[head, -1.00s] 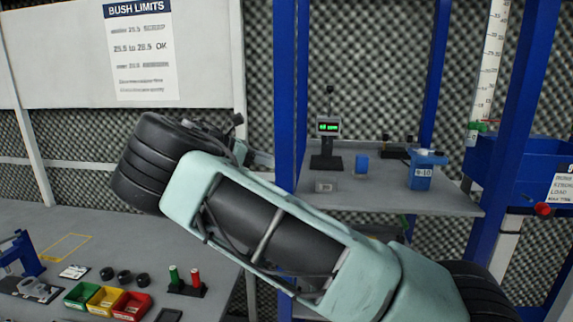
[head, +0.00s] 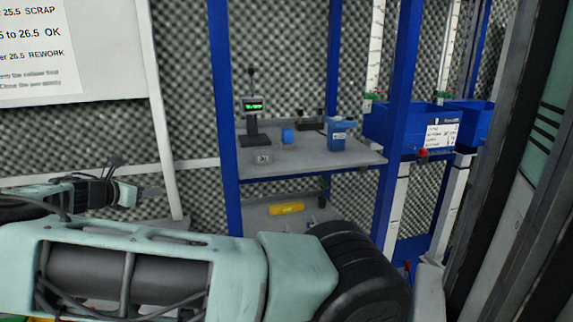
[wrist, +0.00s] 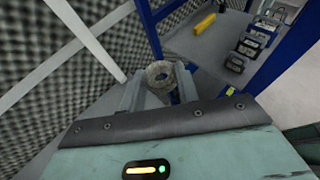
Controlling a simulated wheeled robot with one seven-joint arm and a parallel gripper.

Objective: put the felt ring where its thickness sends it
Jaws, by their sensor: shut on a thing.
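My gripper (wrist: 158,85) is shut on the felt ring (wrist: 160,83), a grey-brown ring with a dark hole, held between the two fingertips in the wrist view. In the head view my gripper (head: 148,192) is at the left, pointing right, before the foam wall and left of the blue-framed shelf. I cannot make out the ring in the head view. The limits sign (head: 40,45) at top left is cut off; its lines read 25.5 SCRAP, to 26.5 OK, and 26.5 REWORK.
The blue-framed rack's grey shelf (head: 300,160) holds a green-lit display (head: 253,106), a small blue piece (head: 288,136) and a blue box (head: 338,134). A yellow object (head: 286,208) lies on the lower shelf. Blue bins (head: 395,123) hang right. A dark post stands far right.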

